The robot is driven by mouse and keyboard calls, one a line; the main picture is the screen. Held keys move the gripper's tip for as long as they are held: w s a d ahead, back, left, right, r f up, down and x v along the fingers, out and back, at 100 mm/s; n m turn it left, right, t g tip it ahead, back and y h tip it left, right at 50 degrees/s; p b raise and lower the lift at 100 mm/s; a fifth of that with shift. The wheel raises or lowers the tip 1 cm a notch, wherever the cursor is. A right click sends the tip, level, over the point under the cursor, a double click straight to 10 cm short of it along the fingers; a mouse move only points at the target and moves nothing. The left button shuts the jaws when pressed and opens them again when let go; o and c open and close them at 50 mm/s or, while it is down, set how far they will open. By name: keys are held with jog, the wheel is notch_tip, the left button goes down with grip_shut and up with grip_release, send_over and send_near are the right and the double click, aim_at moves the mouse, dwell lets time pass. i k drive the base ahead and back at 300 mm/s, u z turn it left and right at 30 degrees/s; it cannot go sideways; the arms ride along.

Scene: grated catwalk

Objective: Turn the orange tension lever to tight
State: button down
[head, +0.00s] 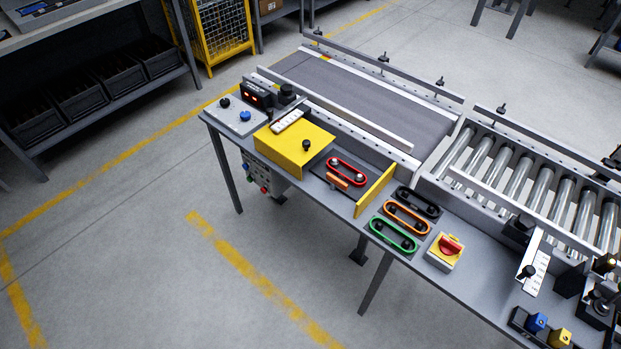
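The orange tension lever (337,181) is a short orange bar at the near side of a red belt loop (348,170). The loop runs around two round pulleys on a dark plate, in a bay between a yellow cover (290,150) and an upright yellow panel (375,191). The lever lies roughly along the loop; any tight or loose marking is too small to read. My gripper does not show in the head view.
Right of the bay lie black, orange (407,217) and green (393,236) belt loops and a red switch on a yellow box (445,251). A belt conveyor (365,90) and rollers (510,165) run behind. The floor in front is clear.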

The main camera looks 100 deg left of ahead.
aim_at(335, 181)
jog(key=u, duration=3.2)
jog(key=k, duration=0.7)
jog(key=u, duration=0.3)
jog(key=i, duration=0.65)
jog(key=u, duration=0.25)
